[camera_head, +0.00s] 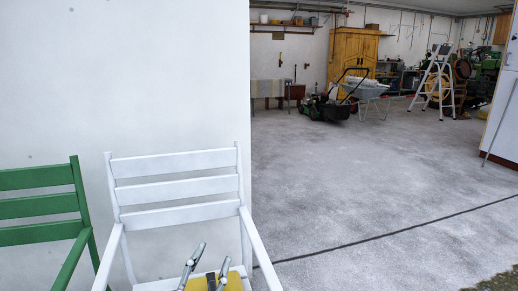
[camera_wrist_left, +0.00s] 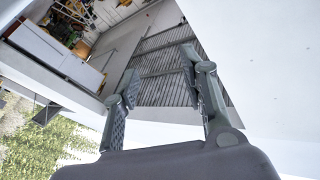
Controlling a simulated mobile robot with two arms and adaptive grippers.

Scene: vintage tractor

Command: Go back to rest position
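My left gripper (camera_head: 212,254) shows at the bottom of the head view, in front of the white chair's seat. Its two fingers stand apart and point upward. In the left wrist view (camera_wrist_left: 160,64) the fingers are also spread, with nothing between them. A yellow thing (camera_head: 236,283) shows beside and behind the fingers, cut off by the frame's bottom edge; I cannot tell what it is or whether the gripper touches it. My right gripper is in neither view.
A white chair (camera_head: 178,189) and a green chair (camera_head: 40,205) stand against a white wall (camera_head: 110,75). A lawn mower (camera_head: 328,107), wheelbarrow (camera_head: 365,89), stepladder (camera_head: 437,80) and wooden cabinet (camera_head: 352,55) stand farther back. The concrete floor (camera_head: 370,185) at right is clear.

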